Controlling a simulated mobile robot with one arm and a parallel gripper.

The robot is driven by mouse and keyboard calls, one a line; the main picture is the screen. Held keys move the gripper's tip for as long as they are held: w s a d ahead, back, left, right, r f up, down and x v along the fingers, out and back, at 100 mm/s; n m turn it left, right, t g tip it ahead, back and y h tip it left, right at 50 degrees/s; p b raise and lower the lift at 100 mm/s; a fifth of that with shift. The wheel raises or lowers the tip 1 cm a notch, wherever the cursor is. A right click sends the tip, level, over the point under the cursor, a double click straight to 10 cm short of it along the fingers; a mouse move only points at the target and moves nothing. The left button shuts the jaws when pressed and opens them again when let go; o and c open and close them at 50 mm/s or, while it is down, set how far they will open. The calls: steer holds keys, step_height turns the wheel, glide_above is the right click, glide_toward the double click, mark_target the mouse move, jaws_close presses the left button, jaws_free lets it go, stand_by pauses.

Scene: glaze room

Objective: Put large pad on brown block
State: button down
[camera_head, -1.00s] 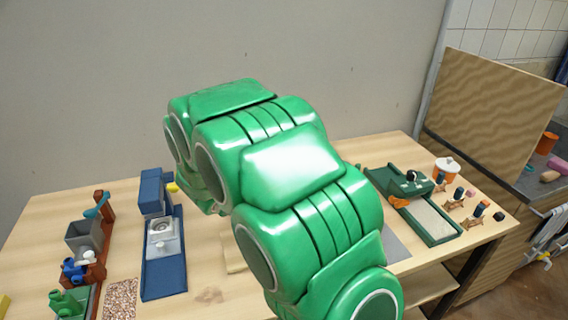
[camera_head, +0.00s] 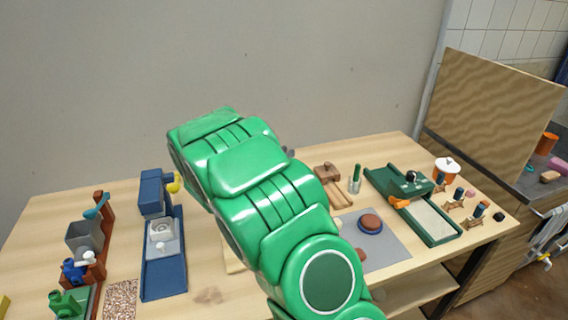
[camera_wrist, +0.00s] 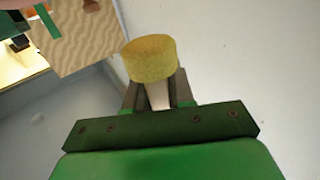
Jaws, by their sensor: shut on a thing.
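My gripper (camera_wrist: 160,92) is shut on the pale handle (camera_wrist: 158,95) of a round yellow sponge-like pad (camera_wrist: 149,58) in the wrist view. The pad is held out past the fingertips, with pale wall behind it. In the head view my arm hides the gripper and this pad. A brown block (camera_head: 327,174) with a raised knob stands toward the back of the table, right of my arm. My arm hides its lower left side in part.
A green-handled tool (camera_head: 355,180) stands just right of the brown block. A grey mat (camera_head: 395,250) carries a reddish-brown round piece on a blue base (camera_head: 370,225). A green tray (camera_head: 430,222) lies further right. A blue stand (camera_head: 163,268) and a red-brown rack (camera_head: 101,240) are left.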

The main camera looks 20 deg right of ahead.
steer(key=shift+w+f, duration=0.25)
steer(key=shift+f, duration=1.6)
steer(key=shift+f, duration=0.1)
steer(key=c, duration=0.9)
jaws_free()
steer(key=shift+c, duration=0.2)
steer(key=shift+a, duration=0.15)
steer(key=v, duration=1.1)
steer(key=shift+s+a, duration=0.2)
steer(key=shift+s, duration=0.1)
